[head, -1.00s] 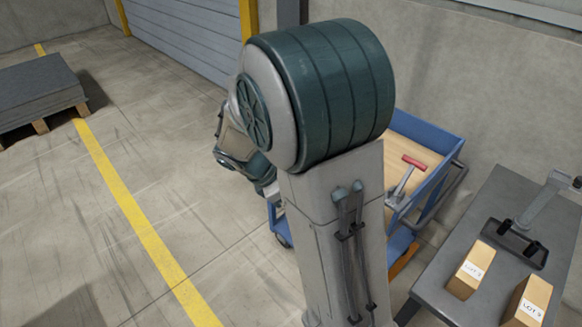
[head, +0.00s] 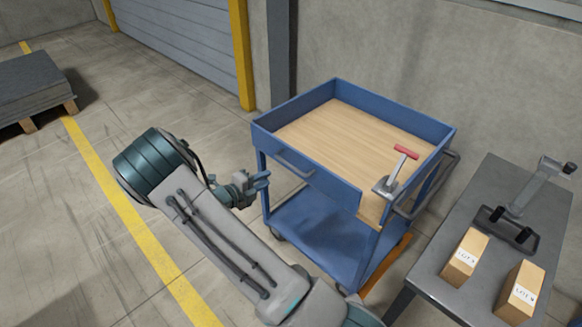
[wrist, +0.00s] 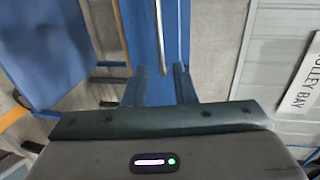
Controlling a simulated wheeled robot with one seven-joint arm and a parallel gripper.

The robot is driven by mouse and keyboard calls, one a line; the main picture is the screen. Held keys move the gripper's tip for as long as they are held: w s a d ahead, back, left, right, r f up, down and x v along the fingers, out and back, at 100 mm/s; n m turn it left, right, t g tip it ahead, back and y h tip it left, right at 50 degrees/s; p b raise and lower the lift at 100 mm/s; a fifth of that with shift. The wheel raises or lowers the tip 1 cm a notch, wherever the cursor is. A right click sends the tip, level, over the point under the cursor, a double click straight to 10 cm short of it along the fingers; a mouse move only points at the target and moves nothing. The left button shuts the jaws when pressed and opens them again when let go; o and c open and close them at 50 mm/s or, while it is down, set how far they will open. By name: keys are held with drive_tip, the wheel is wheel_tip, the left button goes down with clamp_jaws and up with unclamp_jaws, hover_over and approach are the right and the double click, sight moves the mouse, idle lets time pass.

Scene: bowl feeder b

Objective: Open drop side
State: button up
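The blue trolley (head: 440,133) has a pale wooden deck with low blue walls. Its near side panel (head: 335,187) stands upright and carries a grey bar handle (head: 294,166). In the wrist view the handle (wrist: 161,40) runs along the blue panel (wrist: 141,30), ahead of the fingers. My gripper (head: 264,181) is just left of the panel, near the handle; the fingers look open and empty in the wrist view (wrist: 160,87). Contact with the handle does not show. A red-handled grey fitting (head: 398,168) stands at the deck's near right corner.
A dark table (head: 437,280) at right holds two cartons (head: 466,257) and a grey stand-like device (head: 522,205). A pallet stack (head: 35,85) is far left. Floor left of the trolley is clear. A wall sign (wrist: 305,80) shows in the wrist view.

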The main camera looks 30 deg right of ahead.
sight(291, 165)
drive_tip(key=x, duration=1.2)
drive_tip(key=shift+d+p, duration=0.3)
drive_tip(key=shift+d, duration=0.1)
drive_tip(key=shift+c, duration=0.4)
clamp_jaws()
